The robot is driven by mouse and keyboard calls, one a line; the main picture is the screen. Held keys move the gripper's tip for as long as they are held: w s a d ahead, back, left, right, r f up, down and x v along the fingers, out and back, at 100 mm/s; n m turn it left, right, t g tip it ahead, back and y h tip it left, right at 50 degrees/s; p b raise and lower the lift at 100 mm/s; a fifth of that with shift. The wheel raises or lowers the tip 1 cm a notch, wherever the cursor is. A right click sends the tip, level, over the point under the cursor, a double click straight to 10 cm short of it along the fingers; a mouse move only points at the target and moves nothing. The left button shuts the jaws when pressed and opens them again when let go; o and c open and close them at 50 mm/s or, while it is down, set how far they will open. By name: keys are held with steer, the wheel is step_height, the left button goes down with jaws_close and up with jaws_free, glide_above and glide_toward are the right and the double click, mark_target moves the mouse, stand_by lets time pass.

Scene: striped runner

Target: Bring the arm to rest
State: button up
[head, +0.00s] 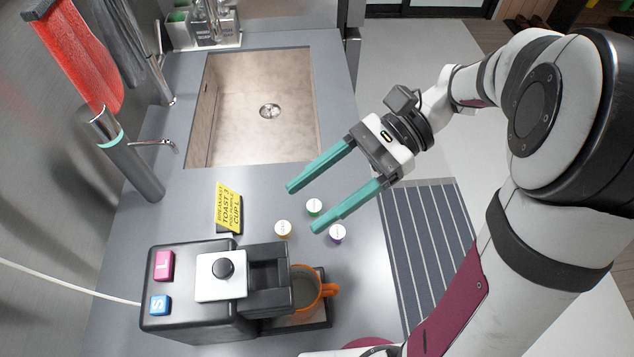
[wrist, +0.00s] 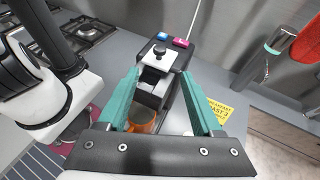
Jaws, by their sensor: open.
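My gripper (head: 302,206) has two long teal fingers. In the head view it hangs over the counter between the sink and the coffee machine, with its fingers wide apart and nothing between them. In the wrist view the open fingers (wrist: 163,92) frame the coffee machine (wrist: 160,72) beyond them. My arm comes in from the right side of the head view.
The black coffee machine (head: 195,300) has an orange mug (head: 328,290) under its spout. The sink (head: 255,110) is behind; a striped runner (head: 425,240) lies right.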

steer(key=s+d+f+n+t+h, duration=0.4)
steer(key=s+f+n+h, duration=0.3)
steer(key=s+h, duration=0.3)
steer(key=shift+d+t+h, duration=0.15)
steer(key=shift+t+h, duration=0.15)
steer(key=shift+t, duration=0.5)
stand_by(1.2)
